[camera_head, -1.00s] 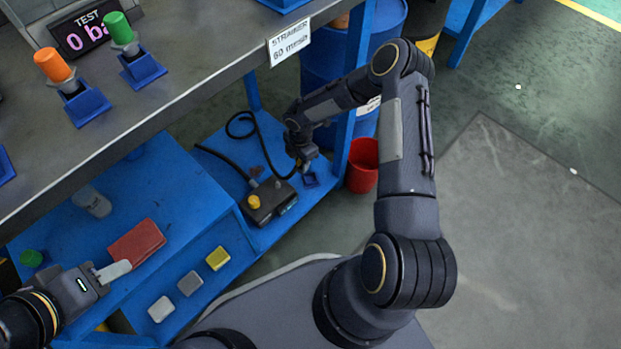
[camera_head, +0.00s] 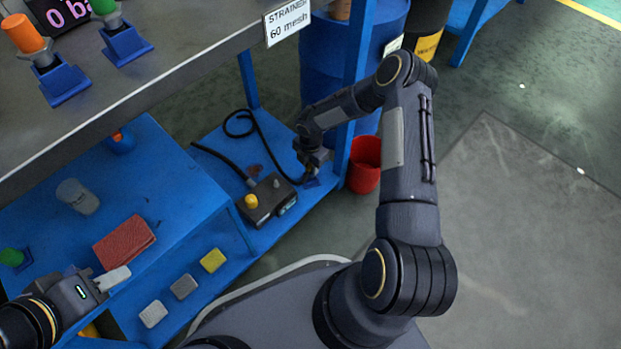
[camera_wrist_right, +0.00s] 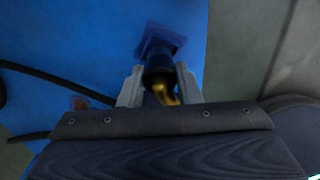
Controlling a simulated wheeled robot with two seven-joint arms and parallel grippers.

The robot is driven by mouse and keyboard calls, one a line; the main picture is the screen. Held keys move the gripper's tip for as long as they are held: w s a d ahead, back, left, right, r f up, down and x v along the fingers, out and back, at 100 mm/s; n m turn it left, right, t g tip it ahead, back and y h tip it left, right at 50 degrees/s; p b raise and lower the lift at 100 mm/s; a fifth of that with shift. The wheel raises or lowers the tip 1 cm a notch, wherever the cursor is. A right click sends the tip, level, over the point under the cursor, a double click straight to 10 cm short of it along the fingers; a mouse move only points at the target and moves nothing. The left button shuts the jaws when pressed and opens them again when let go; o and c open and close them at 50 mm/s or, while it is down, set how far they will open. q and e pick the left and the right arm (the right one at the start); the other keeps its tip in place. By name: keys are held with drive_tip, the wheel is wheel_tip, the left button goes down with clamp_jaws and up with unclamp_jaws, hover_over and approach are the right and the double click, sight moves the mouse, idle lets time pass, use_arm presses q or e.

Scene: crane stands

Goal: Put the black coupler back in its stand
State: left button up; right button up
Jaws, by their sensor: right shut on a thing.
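The black coupler (camera_wrist_right: 159,77), with a brass-coloured end, is between the two grey fingers of my right gripper (camera_wrist_right: 160,88), which is shut on it. In the wrist view its far end overlaps the near part of a small blue stand (camera_wrist_right: 158,32). I cannot tell whether it is inside or just above. In the head view my right gripper (camera_head: 312,170) is low over the blue shelf, hiding the coupler and most of the stand (camera_head: 312,183). My left gripper (camera_head: 113,279) is at the lower left near a red block; its finger gap does not show.
A black box with a yellow knob (camera_head: 266,200) and black hose is left of my right gripper. A red bucket (camera_head: 364,165) and a blue shelf post (camera_head: 352,110) are close on its right. Green and orange couplers stand on the bench (camera_head: 160,75) above.

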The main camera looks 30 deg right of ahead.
drive_tip(key=shift+f, duration=0.15)
drive_tip(key=shift+f+b, duration=0.6)
drive_tip(key=shift+f, duration=0.65)
drive_tip(key=o, duration=1.1)
drive_tip(key=shift+f, duration=0.1)
drive_tip(key=shift+r+p, duration=1.7)
drive_tip(key=shift+r, duration=0.85)
